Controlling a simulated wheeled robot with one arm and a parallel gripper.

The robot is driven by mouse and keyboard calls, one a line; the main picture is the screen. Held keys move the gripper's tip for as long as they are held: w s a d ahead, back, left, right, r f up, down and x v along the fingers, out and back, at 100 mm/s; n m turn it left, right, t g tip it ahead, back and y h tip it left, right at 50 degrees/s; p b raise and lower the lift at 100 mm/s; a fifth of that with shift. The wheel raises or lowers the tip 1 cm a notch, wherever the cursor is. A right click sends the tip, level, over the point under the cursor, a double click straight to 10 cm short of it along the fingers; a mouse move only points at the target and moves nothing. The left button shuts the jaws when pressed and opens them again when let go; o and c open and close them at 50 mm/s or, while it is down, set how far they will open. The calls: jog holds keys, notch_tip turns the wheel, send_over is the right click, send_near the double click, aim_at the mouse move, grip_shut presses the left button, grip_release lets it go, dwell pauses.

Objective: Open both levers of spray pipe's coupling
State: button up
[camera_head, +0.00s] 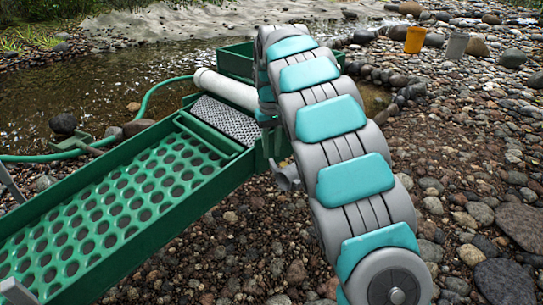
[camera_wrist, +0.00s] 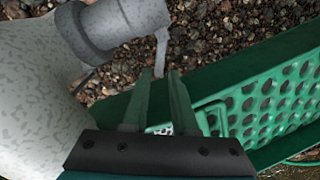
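The spray pipe (camera_head: 228,88) is white and lies across the green highbanker's top end; its mottled surface fills the left of the wrist view (camera_wrist: 38,75). The grey coupling (camera_wrist: 120,24) is at the top of the wrist view, and a grey fitting (camera_head: 286,178) shows beside my arm in the head view. One narrow grey lever (camera_wrist: 161,52) hangs from the coupling's right side. My gripper (camera_wrist: 158,76) is open, its two fingers apart, with the lever's lower end between the tips in the picture; contact and depth are unclear. The other lever is not clearly visible.
The green sluice (camera_head: 110,208) with its perforated tray runs to the lower left; its wall lies behind my fingers in the wrist view. A green hose (camera_head: 148,98) leads to the pipe. Pebbles cover the ground.

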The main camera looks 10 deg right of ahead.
aim_at(271, 161)
jog(key=shift+r, duration=2.35)
